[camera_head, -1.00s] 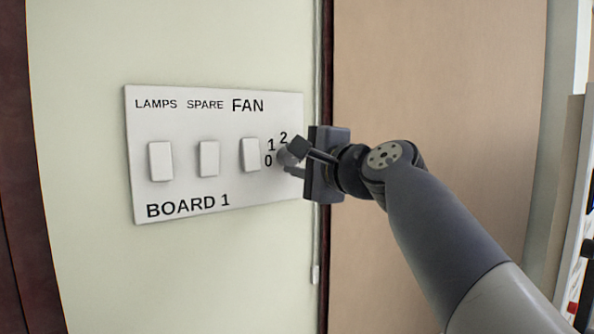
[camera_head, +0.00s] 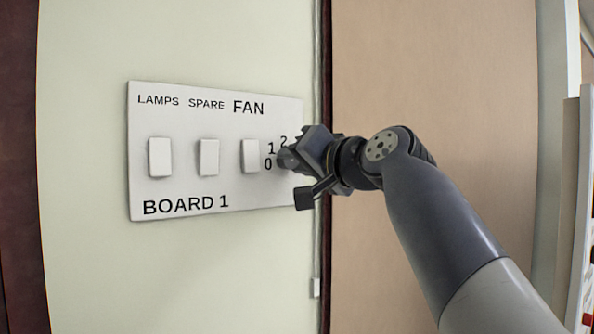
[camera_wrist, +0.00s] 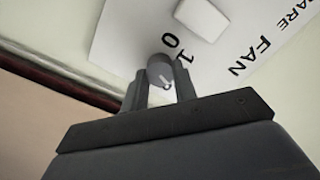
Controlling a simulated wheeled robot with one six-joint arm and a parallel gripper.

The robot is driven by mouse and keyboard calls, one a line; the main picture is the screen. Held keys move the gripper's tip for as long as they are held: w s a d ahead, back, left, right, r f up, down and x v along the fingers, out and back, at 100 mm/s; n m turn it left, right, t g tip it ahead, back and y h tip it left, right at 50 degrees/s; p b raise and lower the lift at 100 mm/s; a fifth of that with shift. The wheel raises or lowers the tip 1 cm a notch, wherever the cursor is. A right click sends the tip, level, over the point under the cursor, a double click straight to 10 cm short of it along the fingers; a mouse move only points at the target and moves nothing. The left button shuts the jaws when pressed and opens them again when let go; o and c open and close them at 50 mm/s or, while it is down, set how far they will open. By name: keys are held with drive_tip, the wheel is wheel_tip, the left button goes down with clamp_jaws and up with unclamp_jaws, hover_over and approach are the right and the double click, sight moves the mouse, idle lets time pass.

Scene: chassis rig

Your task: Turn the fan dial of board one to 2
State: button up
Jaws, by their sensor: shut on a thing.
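Board 1 (camera_head: 215,190) is a white plate on the wall, with the FAN label at its upper right. The fan dial (camera_head: 285,160) is a grey knob at its right end, beside the numbers 0, 1 and 2. My gripper (camera_head: 289,158) is at the dial, rolled over. In the wrist view the dial (camera_wrist: 159,70) sits between my two fingers (camera_wrist: 160,86), which are shut on it. A small pale mark shows at the lower right of the knob. 0 and 1 show there, but 2 is hidden. I cannot tell exactly which number the mark faces.
Three white rocker switches stand in a row on the board: left (camera_head: 160,157), middle (camera_head: 209,157) and right (camera_head: 250,156), the last close to the dial. A thin cable runs down the wall to the right of the board, beside a tan panel (camera_head: 430,80).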

drive_tip(key=shift+n+b, duration=0.6)
drive_tip(key=shift+n, duration=1.3)
drive_tip(key=o, duration=1)
drive_tip(key=shift+s+d, duration=0.1)
drive_tip(key=b+v, duration=0.3)
drive_tip(key=v, duration=0.7)
drive_tip(key=shift+s+d, duration=0.2)
drive_tip(key=shift+s, duration=0.05)
drive_tip(key=shift+w+a, duration=0.1)
drive_tip(key=shift+w, duration=0.05)
